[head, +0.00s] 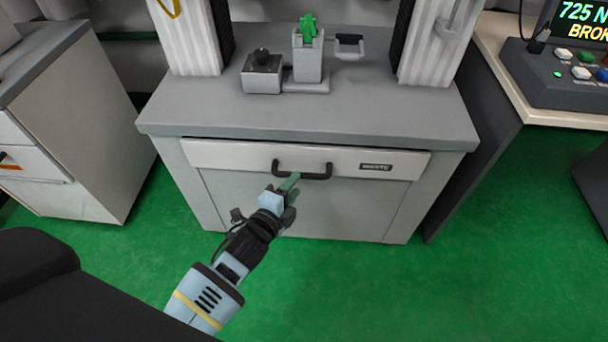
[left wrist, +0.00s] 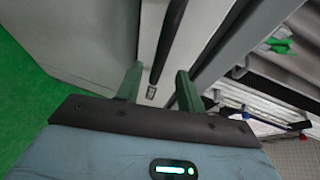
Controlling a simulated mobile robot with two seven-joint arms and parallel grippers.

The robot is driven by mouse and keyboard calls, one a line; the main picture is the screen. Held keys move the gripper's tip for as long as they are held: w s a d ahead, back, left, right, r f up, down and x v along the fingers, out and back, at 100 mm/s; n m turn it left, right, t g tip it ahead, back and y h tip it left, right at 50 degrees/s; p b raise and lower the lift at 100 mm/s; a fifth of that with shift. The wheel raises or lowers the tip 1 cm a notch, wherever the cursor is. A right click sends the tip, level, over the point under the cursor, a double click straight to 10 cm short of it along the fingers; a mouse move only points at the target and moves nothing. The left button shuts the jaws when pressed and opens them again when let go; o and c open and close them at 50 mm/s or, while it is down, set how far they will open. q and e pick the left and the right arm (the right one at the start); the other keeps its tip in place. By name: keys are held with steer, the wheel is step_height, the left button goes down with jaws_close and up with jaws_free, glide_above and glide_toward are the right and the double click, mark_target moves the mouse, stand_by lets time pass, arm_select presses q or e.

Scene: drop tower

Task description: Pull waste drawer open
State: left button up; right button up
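The waste drawer (head: 230,157) is a light front panel with a "WASTE" label (head: 376,167), set under the grey bench top. It looks shut or nearly so. Its black bar handle (head: 302,175) runs across the middle of the front. I cannot tell whether the fingers reach around the bar. My right gripper does not show.
The grey bench (head: 310,110) carries a small fixture with a green piece (head: 307,27) between two white columns. A cabinet (head: 70,130) stands at left, a control desk (head: 560,90) at right. Green floor (head: 350,280) in front is clear apart from my arm.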

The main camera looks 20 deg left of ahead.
mark_target(303, 173)
arm_select(q)
steer(key=b+x, duration=0.1)
steer(key=x, duration=0.3)
steer(key=shift+w+f, duration=0.1)
steer(key=shift+w, duration=0.3)
steer(key=shift+w+d, duration=0.1)
steer(key=shift+w, duration=0.3)
jaws_close()
